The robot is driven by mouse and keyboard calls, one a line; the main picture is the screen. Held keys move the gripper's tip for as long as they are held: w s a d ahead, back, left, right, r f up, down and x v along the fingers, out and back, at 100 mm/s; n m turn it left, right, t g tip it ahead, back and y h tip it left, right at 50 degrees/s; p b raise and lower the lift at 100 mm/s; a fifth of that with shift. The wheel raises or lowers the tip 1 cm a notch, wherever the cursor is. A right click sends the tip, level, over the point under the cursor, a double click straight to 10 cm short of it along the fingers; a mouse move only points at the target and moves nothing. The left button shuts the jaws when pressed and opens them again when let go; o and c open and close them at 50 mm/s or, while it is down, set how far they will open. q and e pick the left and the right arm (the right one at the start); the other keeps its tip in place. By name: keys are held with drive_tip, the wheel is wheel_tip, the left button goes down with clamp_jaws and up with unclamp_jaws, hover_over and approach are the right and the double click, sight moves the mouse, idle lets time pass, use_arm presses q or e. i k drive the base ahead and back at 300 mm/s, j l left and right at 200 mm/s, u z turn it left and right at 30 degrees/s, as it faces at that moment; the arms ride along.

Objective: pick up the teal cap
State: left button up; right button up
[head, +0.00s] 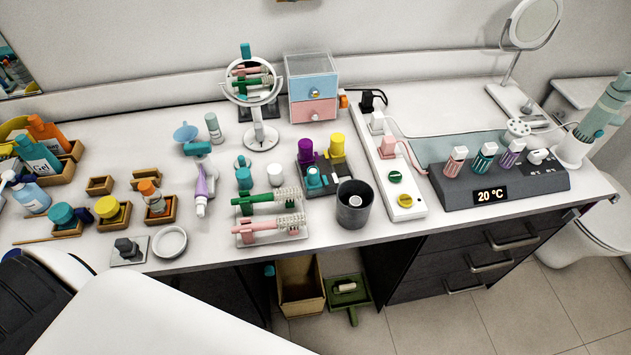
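Several small teal things show, and I cannot tell for certain which is the teal cap. A small teal cylindrical piece (244,178) stands mid-counter, left of a white cup-like piece. Another teal piece (314,177) sits at the front of a dark tray with purple and yellow pieces. A teal round-topped piece (61,214) sits in a wooden holder at the left. A small teal piece (269,270) shows below the counter edge, partly hidden. Neither of my grippers is in view. A large white arm part of mine fills the lower left.
Pink and green hair tools lie on a rack (270,238) near the front edge. A dark cup (354,203), a white power strip (386,170) and a round mirror (257,110) crowd the counter. Drawers are below at right; a wooden bin (300,285) stands on the floor.

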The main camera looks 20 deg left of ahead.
sight(243, 175)
drive_tip(key=j+u, duration=0.1)
drive_tip(key=u, duration=0.25)
drive_tip(key=j+u, duration=0.1)
drive_tip(key=u, duration=0.3)
drive_tip(key=j+u, duration=0.1)
drive_tip(key=u, duration=0.25)
